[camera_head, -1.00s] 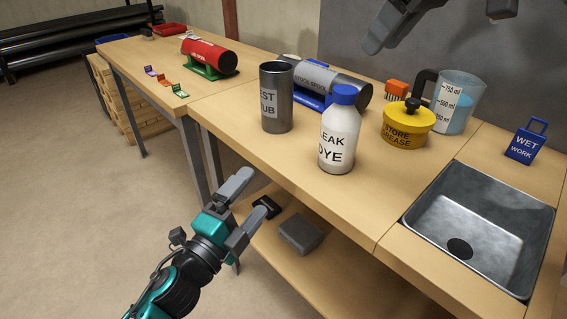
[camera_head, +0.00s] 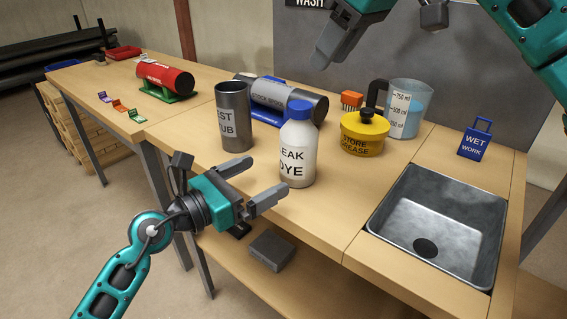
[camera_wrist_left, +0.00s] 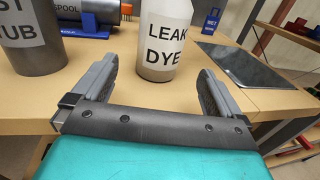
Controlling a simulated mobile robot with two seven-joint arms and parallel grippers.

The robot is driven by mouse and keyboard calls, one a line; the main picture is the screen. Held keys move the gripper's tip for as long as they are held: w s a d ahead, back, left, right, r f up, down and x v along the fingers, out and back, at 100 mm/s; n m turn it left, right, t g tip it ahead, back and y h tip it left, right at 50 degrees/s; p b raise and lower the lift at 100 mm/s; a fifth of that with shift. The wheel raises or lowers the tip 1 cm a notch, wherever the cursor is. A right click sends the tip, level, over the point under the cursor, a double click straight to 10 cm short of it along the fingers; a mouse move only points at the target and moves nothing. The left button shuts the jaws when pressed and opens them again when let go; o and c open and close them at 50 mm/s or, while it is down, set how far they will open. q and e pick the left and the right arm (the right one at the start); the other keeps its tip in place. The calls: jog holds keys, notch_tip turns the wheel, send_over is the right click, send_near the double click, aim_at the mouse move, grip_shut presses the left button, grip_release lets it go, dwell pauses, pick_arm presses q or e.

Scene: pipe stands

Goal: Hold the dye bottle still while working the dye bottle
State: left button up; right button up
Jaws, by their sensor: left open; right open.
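The dye bottle (camera_head: 297,148), white with a blue cap and a "LEAK DYE" label, stands upright near the bench's front edge. In the left wrist view the bottle (camera_wrist_left: 162,52) stands ahead between my open fingers, its cap cut off by the frame. My left gripper (camera_head: 267,175) is open and empty, just left of and in front of the bottle, apart from it. My right gripper (camera_head: 376,46) is open and empty, high above the back of the bench, up and to the right of the bottle.
The grey "TEST TUB" cylinder (camera_head: 234,118) stands close left of the bottle. Behind are the blue-cradled spool (camera_head: 318,106), yellow grease pot (camera_head: 364,135), orange brush (camera_head: 351,99) and measuring jug (camera_head: 404,108). A sink (camera_head: 440,215) and blue "WET WORK" sign (camera_head: 474,144) lie right.

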aim_at(300, 157)
pick_arm(q)
jog(key=x, duration=1)
jog(key=shift+w+d, duration=0.25)
jog(key=c, duration=1.2)
jog(key=o, duration=0.7)
jog(key=c, duration=0.6)
pick_arm(e)
jog(key=shift+o, duration=0.4)
